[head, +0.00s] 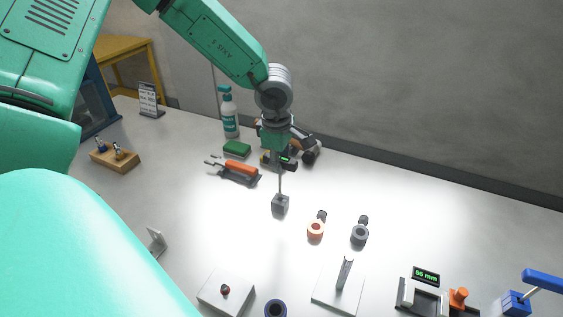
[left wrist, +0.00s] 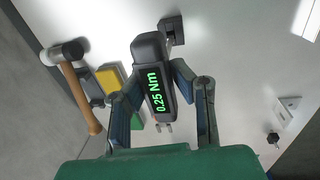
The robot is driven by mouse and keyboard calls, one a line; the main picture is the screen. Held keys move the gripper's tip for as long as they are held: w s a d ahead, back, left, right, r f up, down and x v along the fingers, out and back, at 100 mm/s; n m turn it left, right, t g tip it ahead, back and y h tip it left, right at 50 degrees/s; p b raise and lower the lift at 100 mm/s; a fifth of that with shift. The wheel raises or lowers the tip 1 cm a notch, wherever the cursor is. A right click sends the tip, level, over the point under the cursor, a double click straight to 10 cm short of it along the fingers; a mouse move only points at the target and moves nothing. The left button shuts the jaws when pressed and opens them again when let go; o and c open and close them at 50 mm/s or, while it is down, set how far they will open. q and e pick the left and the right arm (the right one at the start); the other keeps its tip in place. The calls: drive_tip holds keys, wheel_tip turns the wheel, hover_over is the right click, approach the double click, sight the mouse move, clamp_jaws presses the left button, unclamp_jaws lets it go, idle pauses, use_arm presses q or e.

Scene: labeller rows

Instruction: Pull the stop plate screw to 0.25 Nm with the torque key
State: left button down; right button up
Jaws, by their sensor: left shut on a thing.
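My left gripper (head: 280,157) is shut on the torque key (head: 286,160), whose thin shaft points down to a small grey block (head: 280,205) on the table. The shaft's end is at the block's top; I cannot tell how deep it sits. In the left wrist view, the fingers (left wrist: 160,88) grip the dark key body (left wrist: 150,60) from both sides, and its green display reads 0.25 Nm. A pale block with a dark reddish knob (head: 225,289) stands at the front left; I cannot tell if this is the stop plate screw. My right gripper is out of view.
A plate with a post (head: 325,294) and a gauge reading 66 mm (head: 426,275) are nearer.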

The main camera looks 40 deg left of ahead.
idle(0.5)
use_arm(q)
drive_tip(key=shift+s+p, duration=0.1)
drive_tip(key=shift+p, duration=0.2)
idle(0.4)
drive_tip(key=b, duration=0.2)
hover_over(281, 193)
drive_tip(key=shift+a+f, duration=0.1)
drive_tip(key=shift+f, duration=2.2)
drive_tip(key=c, duration=1.3)
unclamp_jaws()
drive_tip(key=shift+r, duration=0.3)
wheel_tip(281, 193, up, 11)
drive_tip(key=s, duration=0.1)
drive_tip(key=shift+s+d, duration=0.25)
drive_tip(key=shift+s, duration=0.15)
